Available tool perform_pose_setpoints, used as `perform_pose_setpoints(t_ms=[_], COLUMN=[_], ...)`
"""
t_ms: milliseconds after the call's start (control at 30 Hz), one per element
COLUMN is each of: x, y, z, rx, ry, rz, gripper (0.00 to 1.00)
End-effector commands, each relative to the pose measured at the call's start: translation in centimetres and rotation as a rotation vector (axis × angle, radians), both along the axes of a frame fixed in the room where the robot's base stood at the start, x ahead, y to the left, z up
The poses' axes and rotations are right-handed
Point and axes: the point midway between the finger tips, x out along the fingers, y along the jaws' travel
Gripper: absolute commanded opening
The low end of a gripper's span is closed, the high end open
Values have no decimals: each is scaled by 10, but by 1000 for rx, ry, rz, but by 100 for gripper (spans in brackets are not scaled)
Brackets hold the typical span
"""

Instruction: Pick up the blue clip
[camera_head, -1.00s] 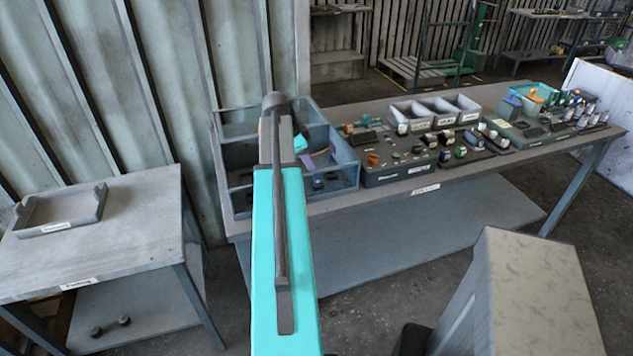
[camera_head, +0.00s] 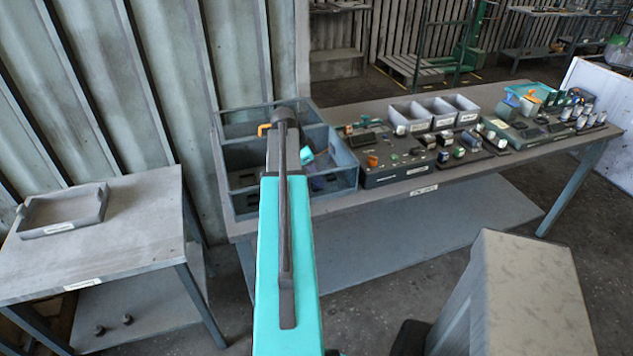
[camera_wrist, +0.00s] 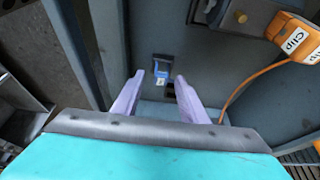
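The blue clip (camera_wrist: 162,70) shows in the wrist view as a small blue piece with a white label, low inside a grey-blue compartment of the bin. My gripper (camera_wrist: 160,84) has its two pale purple fingers spread apart, one on each side of the clip in the picture. The fingers look open and empty; I cannot tell how far above the clip they are. In the head view my arm reaches over the divided bin (camera_head: 344,186) at the table's left end. My arm hides part of the bin there, and the clip cannot be made out.
An orange piece labelled "Clip" (camera_wrist: 296,38) with an orange cord is at the upper right in the wrist view. The bin's walls and dividers stand close around the fingers. Right of the bin are a dark parts board (camera_head: 400,176) and grey trays (camera_head: 446,121).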

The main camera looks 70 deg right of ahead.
Motion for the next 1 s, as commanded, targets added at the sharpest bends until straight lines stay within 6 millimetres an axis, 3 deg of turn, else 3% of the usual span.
perform_pose_setpoints(t_ms=[700, 767, 933, 1000], x=[-1, -1, -1, -1], y=[-2, -2, -2, -2], z=[-8, -7, -7, -7], rx=[0, 0, 0, 0], ry=[0, 0, 0, 0], rz=[1, 1, 1, 1], gripper=[39, 32, 4, 3])
